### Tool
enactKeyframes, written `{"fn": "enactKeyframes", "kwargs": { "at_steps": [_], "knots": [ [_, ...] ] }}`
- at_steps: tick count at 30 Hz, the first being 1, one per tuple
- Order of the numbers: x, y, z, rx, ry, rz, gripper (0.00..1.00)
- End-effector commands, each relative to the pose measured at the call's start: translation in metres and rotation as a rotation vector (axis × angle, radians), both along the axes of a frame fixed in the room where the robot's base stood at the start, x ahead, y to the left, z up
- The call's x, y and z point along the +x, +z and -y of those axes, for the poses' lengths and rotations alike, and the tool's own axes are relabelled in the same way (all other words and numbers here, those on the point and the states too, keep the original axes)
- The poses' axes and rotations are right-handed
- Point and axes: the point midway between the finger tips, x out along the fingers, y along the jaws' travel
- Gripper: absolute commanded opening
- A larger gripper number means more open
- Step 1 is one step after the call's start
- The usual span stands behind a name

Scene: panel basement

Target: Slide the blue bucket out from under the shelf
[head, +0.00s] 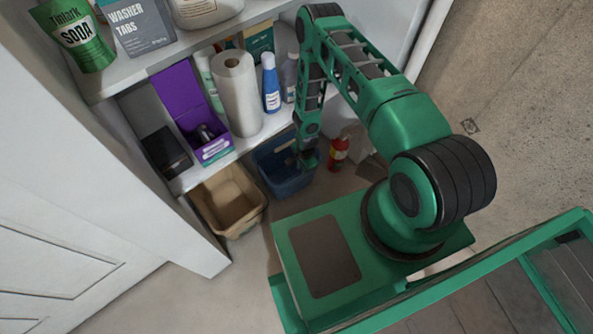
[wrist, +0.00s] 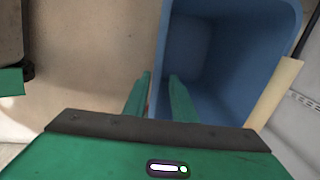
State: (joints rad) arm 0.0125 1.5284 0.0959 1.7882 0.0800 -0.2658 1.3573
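The blue bucket (head: 272,165) stands on the floor below the lowest visible shelf board, between a tan bin and a red fire extinguisher. The shelf partly covers it in the head view. In the wrist view, the open blue bucket (wrist: 225,50) fills the upper right, with its inside showing. My gripper (wrist: 160,75) is open, with its two green fingers apart on either side of the bucket's left wall: one outside, one over the inside. I cannot tell whether either finger touches it. In the head view my gripper (head: 308,163) is at the bucket's right side, pointing down.
The tan bin (head: 228,197) stands left of the bucket. The red fire extinguisher (head: 339,153) stands to its right. The lower shelf (head: 233,152) holds a paper roll (head: 238,95), a purple box (head: 200,125) and bottles. Bare floor lies in front of the bins.

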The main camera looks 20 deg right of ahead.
Motion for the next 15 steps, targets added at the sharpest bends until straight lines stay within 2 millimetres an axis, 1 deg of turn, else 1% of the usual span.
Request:
{"fn": "enactKeyframes", "kwargs": {
  "at_steps": [10, 15],
  "knots": [
    [-0.001, -0.001, 0.002, -0.001, -0.002, -0.002, 0.24],
    [0.0, -0.013, 0.003, 0.0, -0.004, -0.002, 0.24]
  ]
}}
